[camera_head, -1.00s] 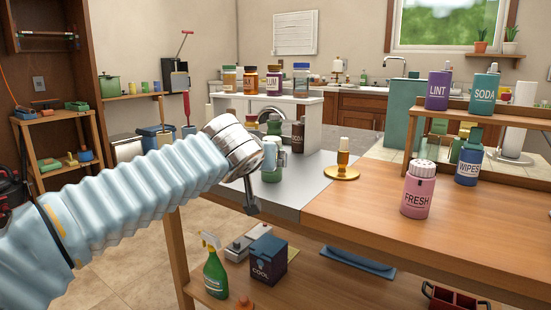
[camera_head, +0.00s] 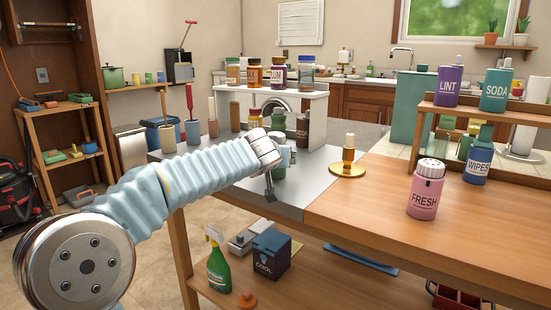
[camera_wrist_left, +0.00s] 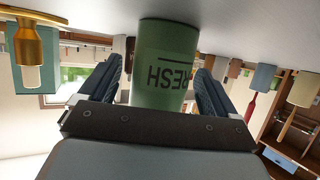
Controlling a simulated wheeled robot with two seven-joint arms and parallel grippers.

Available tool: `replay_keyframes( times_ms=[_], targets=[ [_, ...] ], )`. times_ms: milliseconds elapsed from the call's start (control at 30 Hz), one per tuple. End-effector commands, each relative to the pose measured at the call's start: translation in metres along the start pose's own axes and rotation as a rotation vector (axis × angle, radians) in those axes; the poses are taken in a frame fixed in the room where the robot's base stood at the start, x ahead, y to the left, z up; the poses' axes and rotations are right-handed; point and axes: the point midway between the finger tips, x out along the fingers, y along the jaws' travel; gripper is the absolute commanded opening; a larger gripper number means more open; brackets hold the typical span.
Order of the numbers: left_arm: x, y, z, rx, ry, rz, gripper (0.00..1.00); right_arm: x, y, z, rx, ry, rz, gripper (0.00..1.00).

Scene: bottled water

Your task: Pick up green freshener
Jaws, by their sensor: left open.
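The green freshener (camera_wrist_left: 162,45), with part of its FRESH label showing, appears upside down in the left wrist view. My left gripper (camera_wrist_left: 157,72) is open, with one finger on each side of the freshener. I see narrow gaps between the fingers and its sides. In the head view, my left gripper (camera_head: 284,157) is at the grey part of the counter. The green freshener (camera_head: 278,172) is mostly hidden there behind the gripper and wrist. My right gripper is out of view.
A brown bottle (camera_head: 302,131) stands close behind and right of the gripper. A brass candle holder (camera_head: 347,169) is to its right. A pink FRESH bottle (camera_head: 425,190) stands on the wooden counter. A white riser (camera_head: 312,112) with several jars stands behind.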

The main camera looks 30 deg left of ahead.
Motion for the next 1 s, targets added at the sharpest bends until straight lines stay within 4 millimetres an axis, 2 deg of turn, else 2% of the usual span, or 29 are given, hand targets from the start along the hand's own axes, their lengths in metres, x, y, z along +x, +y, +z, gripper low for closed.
replay_keyframes(
  times_ms=[100,300,700,900,1000],
  targets=[
    [0.007,0.0,0.0,-0.001,0.0,0.001,0.91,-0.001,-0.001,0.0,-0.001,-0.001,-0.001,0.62],
    [0.007,0.0,0.0,0.0,0.001,0.001,0.89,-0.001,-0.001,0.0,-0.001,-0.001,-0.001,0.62],
    [0.007,0.0,0.0,0.0,0.001,0.001,0.31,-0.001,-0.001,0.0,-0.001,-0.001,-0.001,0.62],
    [0.006,0.0,-0.001,0.0,0.002,0.001,0.3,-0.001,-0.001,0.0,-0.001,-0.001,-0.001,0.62],
    [0.003,0.0,-0.01,-0.001,0.003,0.0,0.3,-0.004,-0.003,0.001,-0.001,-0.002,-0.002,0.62]
  ],
)
